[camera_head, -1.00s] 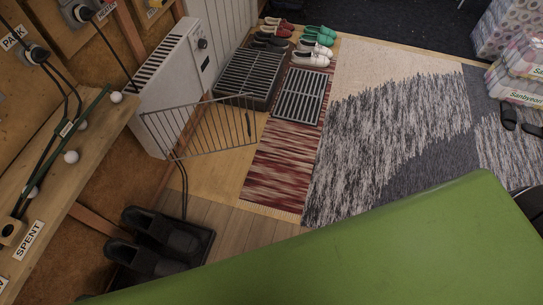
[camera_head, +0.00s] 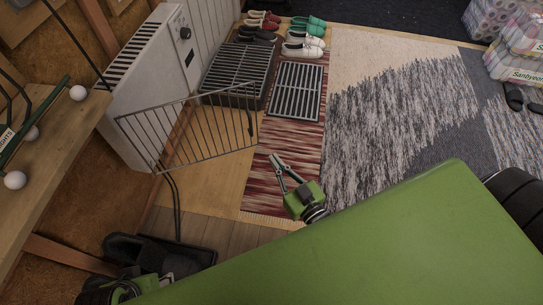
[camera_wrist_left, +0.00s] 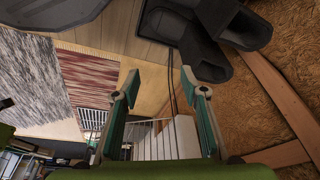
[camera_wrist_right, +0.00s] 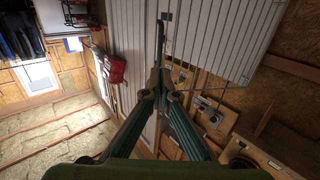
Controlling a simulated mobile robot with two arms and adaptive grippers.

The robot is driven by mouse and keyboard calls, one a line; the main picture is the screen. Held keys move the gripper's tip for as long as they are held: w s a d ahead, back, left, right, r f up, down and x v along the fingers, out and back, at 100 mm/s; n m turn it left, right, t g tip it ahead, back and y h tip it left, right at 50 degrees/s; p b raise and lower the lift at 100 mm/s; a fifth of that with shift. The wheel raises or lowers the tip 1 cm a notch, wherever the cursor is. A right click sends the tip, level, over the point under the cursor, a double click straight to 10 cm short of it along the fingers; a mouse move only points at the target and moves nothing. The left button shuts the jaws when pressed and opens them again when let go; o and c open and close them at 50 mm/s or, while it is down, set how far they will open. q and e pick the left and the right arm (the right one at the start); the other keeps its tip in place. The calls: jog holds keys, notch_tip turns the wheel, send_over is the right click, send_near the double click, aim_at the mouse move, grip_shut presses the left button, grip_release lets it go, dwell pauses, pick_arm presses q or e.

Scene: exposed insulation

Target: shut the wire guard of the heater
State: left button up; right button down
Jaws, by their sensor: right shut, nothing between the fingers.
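The white heater (camera_head: 158,75) stands against the wall at upper left in the head view. Its wire guard (camera_head: 185,128) stands swung out from the heater front, over the floor. My right gripper (camera_head: 275,157) is just right of the guard's right end, apart from it in the picture. Its fingers are together with nothing between them, and they also meet in the right wrist view (camera_wrist_right: 161,40). My left gripper (camera_head: 145,288) is low at left, beside the black slippers. In the left wrist view its fingers (camera_wrist_left: 161,88) are apart and empty.
A wooden shelf (camera_head: 50,150) with white balls lies at left. Black slippers (camera_head: 160,250) sit on a tray below the guard. A dark grate box (camera_head: 238,72), a flat grate (camera_head: 295,90) and shoes stand behind. Black cables (camera_head: 177,205) hang below the heater.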

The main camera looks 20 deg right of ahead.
jog(key=b, duration=0.1)
send_near(251, 128)
pick_arm(q)
jog(key=shift+s+r+b, duration=0.4)
jog(key=shift+r+b, duration=0.2)
jog(key=shift+b, duration=0.15)
pick_arm(e)
jog(key=shift+w+a+f, duration=0.1)
jog(key=shift+w+a, duration=0.1)
jog(key=shift+w, duration=1.55)
jog(key=shift+w+a, duration=0.15)
jog(key=shift+w, duration=1.6)
